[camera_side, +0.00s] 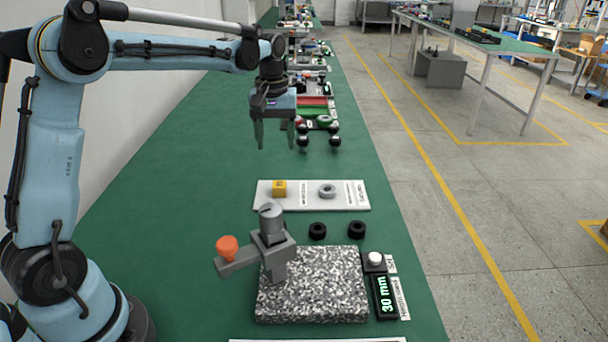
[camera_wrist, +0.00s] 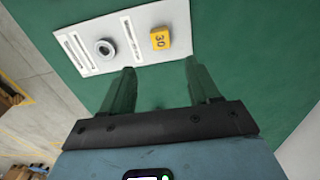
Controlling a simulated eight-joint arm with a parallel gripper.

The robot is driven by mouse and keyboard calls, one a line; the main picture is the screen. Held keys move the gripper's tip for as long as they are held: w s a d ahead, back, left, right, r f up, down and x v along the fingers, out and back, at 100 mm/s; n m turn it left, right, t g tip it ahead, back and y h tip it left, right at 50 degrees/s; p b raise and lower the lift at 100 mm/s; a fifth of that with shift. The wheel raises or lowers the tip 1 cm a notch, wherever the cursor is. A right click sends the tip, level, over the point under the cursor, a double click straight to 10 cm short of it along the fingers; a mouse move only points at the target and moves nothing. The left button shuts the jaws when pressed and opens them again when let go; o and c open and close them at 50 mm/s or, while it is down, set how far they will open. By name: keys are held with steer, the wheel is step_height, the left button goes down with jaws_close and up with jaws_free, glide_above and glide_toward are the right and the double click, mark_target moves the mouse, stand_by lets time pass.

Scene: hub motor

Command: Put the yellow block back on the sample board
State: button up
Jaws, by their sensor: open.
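The yellow block (camera_side: 279,187) rests on the left part of the white sample board (camera_side: 343,204) in the side view. In the wrist view the yellow block (camera_wrist: 160,38), marked 30, lies on the board (camera_wrist: 83,66) near its right end. A grey ring (camera_side: 327,190) lies on the same board; it also shows in the wrist view (camera_wrist: 105,48). My gripper (camera_side: 275,143) is open and empty, raised above the green table behind the board. In the wrist view my gripper's two green fingers (camera_wrist: 160,82) are apart, with nothing between them.
In front of the board stand a speckled stone plate (camera_side: 315,290) with a grey gauge stand (camera_side: 272,240) and orange knob (camera_side: 227,247). Two black rings (camera_side: 318,231) lie between. Black spheres (camera_side: 304,140) stand behind.

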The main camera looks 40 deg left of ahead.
steer(key=s+d+m+t, duration=0.3)
steer(key=s+d+m, duration=0.1)
steer(key=s, duration=0.4)
steer(key=s+d+m+t, duration=0.4)
steer(key=s+d, duration=0.2)
steer(key=s, duration=0.3)
steer(key=shift+m, duration=0.4)
steer(key=shift+w, duration=0.1)
